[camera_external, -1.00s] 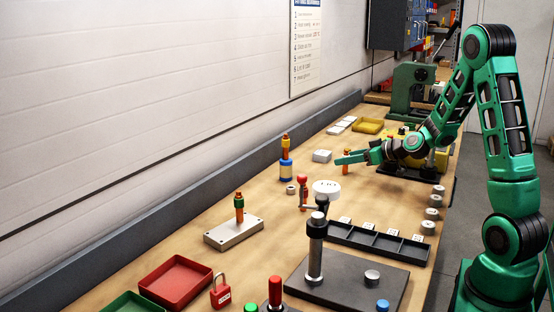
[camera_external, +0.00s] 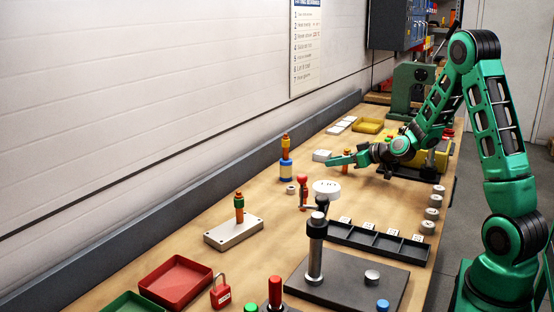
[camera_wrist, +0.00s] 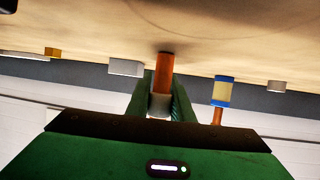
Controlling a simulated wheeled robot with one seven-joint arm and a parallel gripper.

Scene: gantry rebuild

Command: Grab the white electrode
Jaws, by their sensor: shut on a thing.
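The white electrode (camera_wrist: 164,72) is a copper-orange rod with a white section (camera_wrist: 159,105). In the wrist view it stands between the two green fingers of my gripper (camera_wrist: 160,102). My gripper is shut on it around the white section. The rod's orange end points toward the table and appears to meet it. In the external view my gripper (camera_external: 345,161) is low over the back half of the bench, and only the electrode's orange lower part (camera_external: 345,169) shows below the fingers.
A white block (camera_external: 321,156) is close behind my gripper. A blue-and-cream holder (camera_external: 286,170) with an orange-topped electrode (camera_external: 285,142) stands to the left. The black compartment tray (camera_external: 374,255) lies in front.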

